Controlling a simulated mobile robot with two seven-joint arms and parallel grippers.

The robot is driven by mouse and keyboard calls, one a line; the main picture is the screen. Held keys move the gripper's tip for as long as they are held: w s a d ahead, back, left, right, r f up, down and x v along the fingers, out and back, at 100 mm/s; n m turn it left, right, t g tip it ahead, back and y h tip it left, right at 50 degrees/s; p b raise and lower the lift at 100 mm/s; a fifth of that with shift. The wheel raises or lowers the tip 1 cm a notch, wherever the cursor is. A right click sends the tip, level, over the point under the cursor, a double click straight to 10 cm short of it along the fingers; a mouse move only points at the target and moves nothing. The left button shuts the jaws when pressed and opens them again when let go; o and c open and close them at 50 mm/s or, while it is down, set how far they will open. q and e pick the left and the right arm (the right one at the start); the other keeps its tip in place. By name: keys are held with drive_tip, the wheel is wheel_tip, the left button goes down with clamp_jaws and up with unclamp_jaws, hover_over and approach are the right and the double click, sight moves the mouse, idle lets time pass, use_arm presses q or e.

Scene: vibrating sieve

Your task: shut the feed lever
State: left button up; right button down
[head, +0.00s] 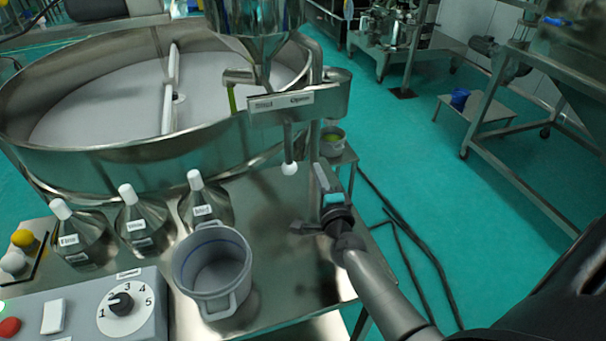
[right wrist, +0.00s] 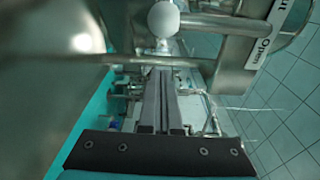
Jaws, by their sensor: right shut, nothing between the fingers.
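The feed lever (head: 288,145) is a short metal rod with a white ball knob (head: 289,169). It hangs below a label plate (head: 281,101) under the hopper, nearer the plate's "Open" end on the right. My right gripper (head: 319,168) is shut and empty, just right of the knob and apart from it in the head view. In the right wrist view the closed fingers (right wrist: 161,75) point toward the white knob (right wrist: 163,19), which shows beyond their tips. The "Open" end of the label (right wrist: 264,40) is at upper right there. My left gripper is not in view.
The round sieve (head: 110,165) fills the left. Several white-capped bottles (head: 141,220), a grey pot (head: 212,268) and a control box with a dial (head: 121,303) stand on the steel table (head: 290,260). A small pot (head: 332,142) stands behind my gripper.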

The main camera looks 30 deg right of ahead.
sight(289, 148)
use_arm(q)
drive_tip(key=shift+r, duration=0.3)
use_arm(e)
drive_tip(key=a, duration=0.1)
drive_tip(key=w+a, duration=0.1)
drive_tip(key=a, duration=0.1)
drive_tip(key=shift+w+a, duration=0.15)
drive_tip(key=shift+w, duration=0.2)
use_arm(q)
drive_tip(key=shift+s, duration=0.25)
use_arm(e)
drive_tip(key=shift+a, duration=0.1)
drive_tip(key=shift+w+a+m, duration=0.1)
drive_tip(key=shift+a+m, duration=0.2)
drive_tip(key=shift+m, duration=0.1)
